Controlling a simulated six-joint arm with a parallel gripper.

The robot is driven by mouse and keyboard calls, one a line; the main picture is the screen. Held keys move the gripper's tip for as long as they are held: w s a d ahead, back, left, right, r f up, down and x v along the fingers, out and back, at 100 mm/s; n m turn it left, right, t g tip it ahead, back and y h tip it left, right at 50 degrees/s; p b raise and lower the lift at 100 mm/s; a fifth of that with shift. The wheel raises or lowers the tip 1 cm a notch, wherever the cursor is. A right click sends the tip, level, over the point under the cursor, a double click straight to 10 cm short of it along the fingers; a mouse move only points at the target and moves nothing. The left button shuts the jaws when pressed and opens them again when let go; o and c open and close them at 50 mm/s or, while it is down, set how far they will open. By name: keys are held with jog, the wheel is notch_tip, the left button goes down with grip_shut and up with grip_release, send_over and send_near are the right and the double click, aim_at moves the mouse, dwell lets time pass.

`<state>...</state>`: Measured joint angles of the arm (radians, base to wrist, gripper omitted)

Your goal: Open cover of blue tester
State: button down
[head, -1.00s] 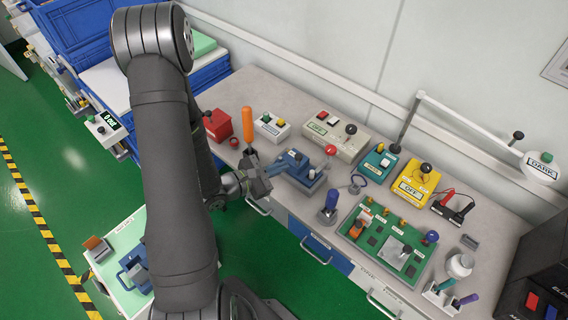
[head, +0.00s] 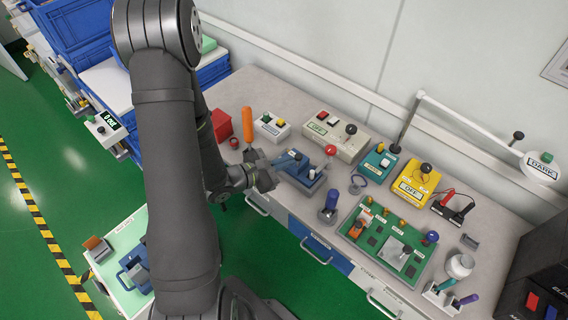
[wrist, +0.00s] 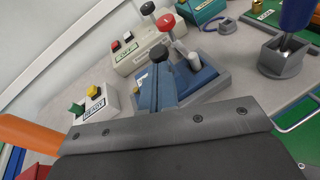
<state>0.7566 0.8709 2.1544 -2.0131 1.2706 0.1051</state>
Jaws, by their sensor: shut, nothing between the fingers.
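A second blue device (head: 136,272) with grey parts lies on the green-topped cart; I cannot tell for sure which is the blue tester, or make out a cover. My gripper (head: 268,180) is shut and empty, just left of the bench device; contact cannot be told. It also shows in the wrist view (wrist: 170,125).
An orange handle (head: 248,125) stands behind my gripper, near a red box (head: 221,125). A white button box (head: 271,126) and a beige OFF box (head: 335,136) are behind the device. A blue-handled tool (head: 330,205) and a green board (head: 352,238) lie to the right.

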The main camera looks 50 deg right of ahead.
jog(key=shift+d+r+y, duration=0.2)
jog(key=shift+r+y, duration=0.05)
jog(key=shift+y, duration=0.05)
jog(key=d+r+y, duration=0.1)
jog(key=y, duration=0.1)
jog(key=d+r+n+y, duration=0.1)
jog(key=d+y, duration=0.1)
jog(key=shift+d+r+t, duration=0.15)
jog(key=shift+r+t, duration=0.15)
jog(key=shift+r, duration=0.05)
jog(key=shift+d+r+y, duration=0.2)
jog(key=shift+d+y, duration=0.45)
jog(key=shift+d+r+y, duration=0.2)
jog(key=shift+d+y, duration=0.4)
jog(key=shift+y, duration=0.05)
jog(key=d+f+n+y, duration=0.1)
jog(key=d+f+y, duration=0.1)
jog(key=d+y, duration=0.4)
jog(key=shift+d+f+y, duration=0.3)
jog(key=shift+d, duration=1.75)
